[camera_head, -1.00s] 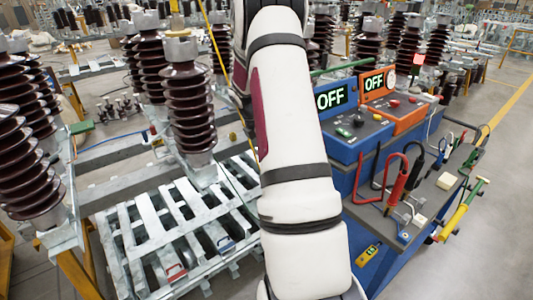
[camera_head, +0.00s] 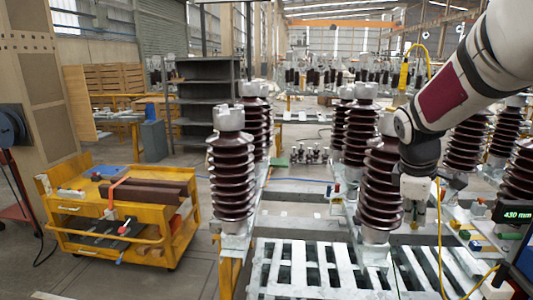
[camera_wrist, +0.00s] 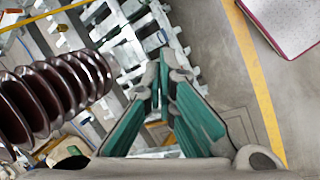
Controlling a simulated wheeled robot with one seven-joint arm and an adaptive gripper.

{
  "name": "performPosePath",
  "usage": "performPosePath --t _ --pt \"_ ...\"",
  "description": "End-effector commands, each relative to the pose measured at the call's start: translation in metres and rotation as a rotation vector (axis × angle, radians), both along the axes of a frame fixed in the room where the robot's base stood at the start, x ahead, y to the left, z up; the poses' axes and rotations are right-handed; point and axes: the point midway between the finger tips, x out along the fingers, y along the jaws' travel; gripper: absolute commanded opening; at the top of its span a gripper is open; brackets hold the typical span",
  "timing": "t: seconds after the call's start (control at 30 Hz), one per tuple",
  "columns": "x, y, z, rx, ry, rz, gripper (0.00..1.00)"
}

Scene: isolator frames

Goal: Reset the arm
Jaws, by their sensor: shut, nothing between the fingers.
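My white arm with its maroon patch reaches in from the top right in the head view and bends down at a dark joint beside a brown insulator (camera_head: 381,190). The end of the arm is partly hidden there, and its fingers are hard to make out. In the wrist view my gripper (camera_wrist: 165,72) shows two fingers with green inner faces, their tips close together. It is shut with nothing between the fingers. A brown ribbed insulator (camera_wrist: 55,92) lies to the left of the fingers in this view, apart from them.
A yellow cart (camera_head: 120,235) with dark red blocks stands at the left. A slatted metal frame (camera_head: 320,268) fills the front middle. More insulators (camera_head: 231,165) stand around it. A grey shelf (camera_head: 207,95) is behind. The floor between cart and frame is clear.

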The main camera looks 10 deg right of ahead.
Motion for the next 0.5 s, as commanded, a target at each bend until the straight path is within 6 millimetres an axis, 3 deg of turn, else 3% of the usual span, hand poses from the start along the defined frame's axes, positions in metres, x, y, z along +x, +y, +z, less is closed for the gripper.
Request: performPosePath --t 0.03,0.2,0.5 --pt "-0.007 0.023 0.014 0.014 -0.045 -0.033 0.0" --pt "-0.036 0.09 0.043 0.096 -0.179 -0.175 0.0" --pt "-0.108 0.187 0.064 0.311 -0.365 -0.413 0.0"
